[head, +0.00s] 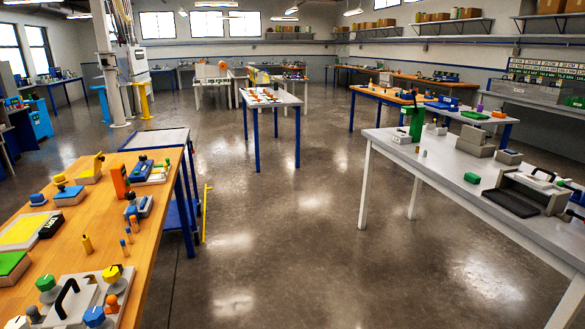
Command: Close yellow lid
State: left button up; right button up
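A flat yellow panel (24,231) lies on the wooden table at the left, in a pale frame. It looks like a lid, but I cannot tell whether it is open or shut. A second yellow piece, a round cap (111,274), sits on a metal unit at the table's front, beside green, blue and orange caps. I cannot tell for sure which of these is the yellow lid. Neither of my grippers shows in the head view.
A white table (440,165) with grey devices stands at the right. The floor (290,235) between the tables is clear.

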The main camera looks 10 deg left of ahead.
aim_at(98, 160)
jog(key=i+u, duration=0.55)
jog(key=u, duration=0.25)
jog(key=i+l+u, duration=0.1)
jog(key=i+u, duration=0.55)
jog(key=u, duration=0.15)
jog(key=i+l+u, duration=0.2)
jog(key=u, duration=0.15)
jog(key=i, duration=0.05)
